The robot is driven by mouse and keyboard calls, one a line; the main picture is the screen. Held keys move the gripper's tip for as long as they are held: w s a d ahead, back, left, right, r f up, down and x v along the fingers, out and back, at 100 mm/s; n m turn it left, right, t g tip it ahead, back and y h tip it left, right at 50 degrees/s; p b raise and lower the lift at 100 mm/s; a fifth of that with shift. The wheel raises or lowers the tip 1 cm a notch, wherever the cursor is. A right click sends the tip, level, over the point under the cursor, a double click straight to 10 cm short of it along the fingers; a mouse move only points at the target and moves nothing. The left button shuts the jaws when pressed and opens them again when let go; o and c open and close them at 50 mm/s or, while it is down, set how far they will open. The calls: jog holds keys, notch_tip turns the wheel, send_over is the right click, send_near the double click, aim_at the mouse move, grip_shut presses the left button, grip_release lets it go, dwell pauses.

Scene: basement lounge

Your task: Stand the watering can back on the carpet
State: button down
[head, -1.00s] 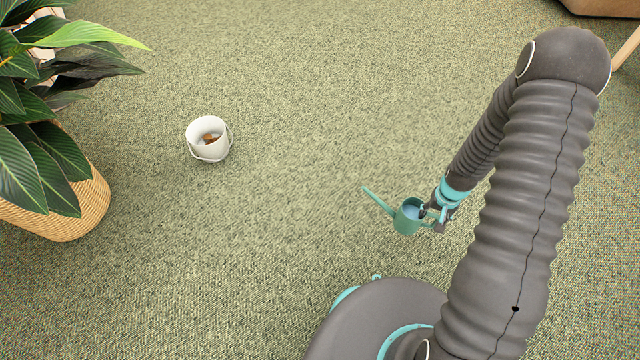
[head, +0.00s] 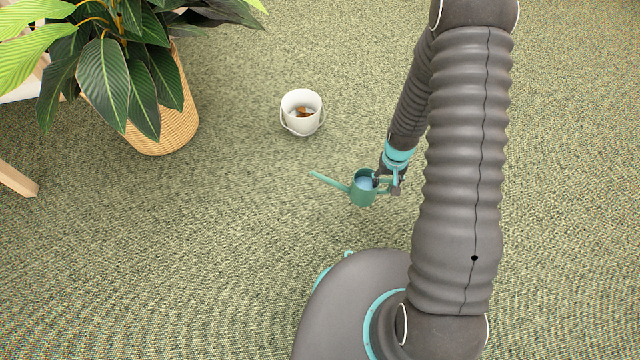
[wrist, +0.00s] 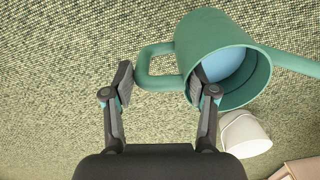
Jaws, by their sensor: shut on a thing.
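The green watering can (head: 362,192) is in my gripper (head: 388,182), which grips it at its handle side. The can looks roughly upright, with its long spout pointing left in the head view and light blue inside. In the wrist view the can (wrist: 200,38) fills the upper right, and its loop handle (wrist: 147,62) lies between the two fingers of my gripper (wrist: 160,82). I cannot tell whether the can's base touches the carpet (head: 230,260) or hangs above it.
A white bucket (head: 302,122) with something brown inside stands up and left of the can; it also shows in the wrist view (wrist: 245,135). A leafy plant in a woven pot (head: 165,125) stands at the upper left. Carpet left of my base is clear.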

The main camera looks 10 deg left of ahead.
aim_at(367, 182)
jog(key=a+b, duration=0.1)
jog(key=a, duration=0.1)
jog(key=a+n+b, duration=0.1)
jog(key=a, duration=0.1)
jog(key=a+n+b, duration=0.1)
jog(key=a, duration=0.1)
jog(key=shift+s+f+b, duration=0.2)
jog(key=shift+s+b, duration=0.1)
jog(key=w+a+f+b, duration=0.1)
jog(key=w+a+f, duration=0.2)
jog(key=w+f, duration=0.7)
jog(key=shift+w+f+n+b, duration=0.2)
jog(key=shift+w+n+b, duration=0.1)
jog(key=shift+w+b, duration=0.1)
jog(key=shift+f, duration=0.15)
jog(key=shift+c, duration=1.7)
grip_release()
